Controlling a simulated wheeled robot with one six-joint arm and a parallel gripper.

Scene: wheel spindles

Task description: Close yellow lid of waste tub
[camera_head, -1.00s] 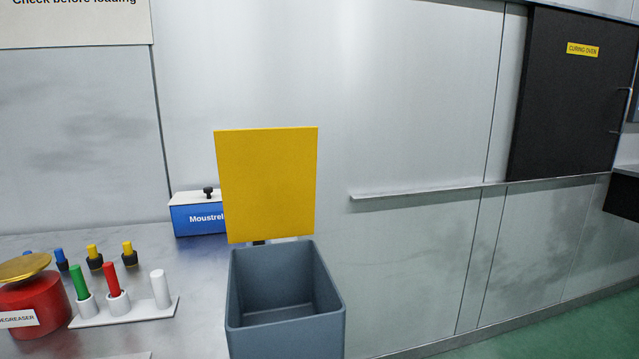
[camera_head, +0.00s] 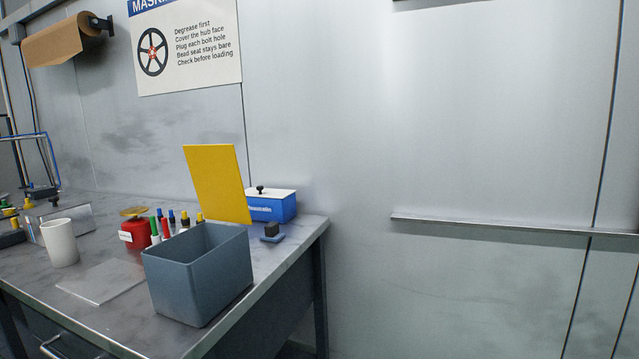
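The waste tub (camera_head: 190,285) is an open grey-blue bin standing on the workbench near its right front edge. Its yellow lid (camera_head: 217,184) stands up, open, hinged at the tub's back rim and leaning slightly back. The tub's inside shows only in part and looks empty. My gripper is not in view.
The metal workbench (camera_head: 105,278) ends just right of the tub. Behind it are a blue box with a white lid (camera_head: 272,208), a small dark block (camera_head: 271,232), a red can (camera_head: 134,235) and several markers. A white cup (camera_head: 60,243) stands left. Free space lies right of the bench.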

